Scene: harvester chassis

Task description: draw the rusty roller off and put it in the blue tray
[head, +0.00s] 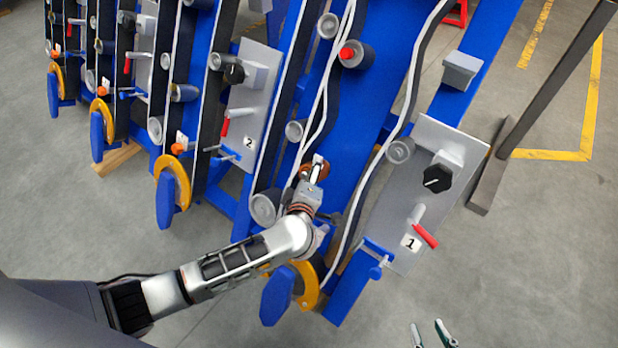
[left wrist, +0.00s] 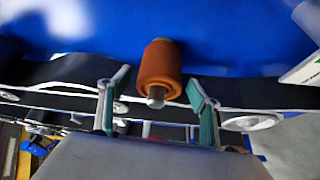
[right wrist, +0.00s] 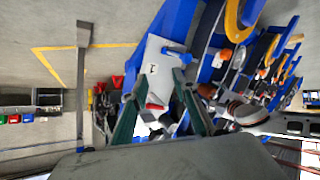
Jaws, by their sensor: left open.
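The rusty roller (left wrist: 160,65) is orange-brown with a grey pin end, and sticks out from the blue chassis panel in the left wrist view. In the head view the rusty roller (head: 322,166) is mostly covered by my left gripper (head: 315,174). In the left wrist view my left gripper (left wrist: 157,97) has its fingers apart, one on each side of the roller's pin end, with visible gaps. My right gripper (head: 432,332) is open and empty at the bottom of the head view, and also shows in the right wrist view (right wrist: 156,96). I cannot make out the blue tray for certain.
Grey rollers and a belt line the blue chassis. A grey plate marked 1 (head: 395,215) carries a black knob (head: 437,179) and a red lever (head: 425,236). A dark post (head: 545,95) stands at right. Small coloured bins, one blue (right wrist: 28,118), are far left in the right wrist view.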

